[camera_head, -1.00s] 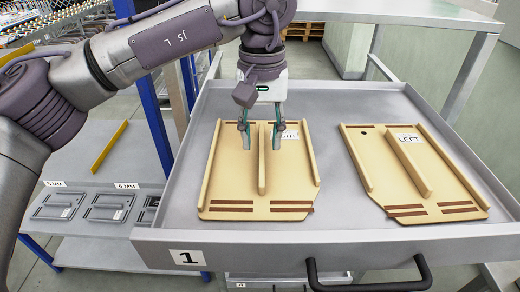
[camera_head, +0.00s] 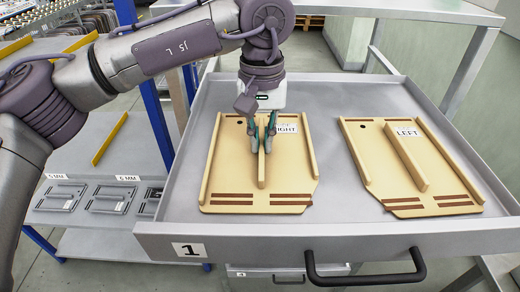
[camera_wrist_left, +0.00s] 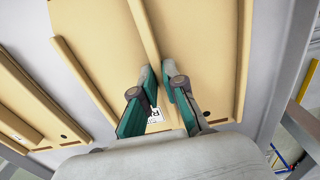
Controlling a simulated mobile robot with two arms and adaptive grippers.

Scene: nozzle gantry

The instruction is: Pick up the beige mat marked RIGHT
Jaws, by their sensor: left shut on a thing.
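The beige mat marked RIGHT (camera_head: 230,178) lies in the left half of the open drawer, with a raised rib down its middle, side rails and brown strips at its near edge. My left gripper (camera_head: 262,146) is over its far part, shut on the middle rib. The left wrist view shows the fingertips (camera_wrist_left: 160,74) on both sides of the rib, and the mat (camera_wrist_left: 95,50) beneath. The fingers hide part of the RIGHT label. The beige mat marked LEFT (camera_head: 385,172) lies to the right, apart from it. My right gripper is not in view.
The grey drawer (camera_head: 330,215) has low walls, a label 1 and a black handle (camera_head: 365,277) in front. A blue post (camera_head: 145,90) stands beside the drawer.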

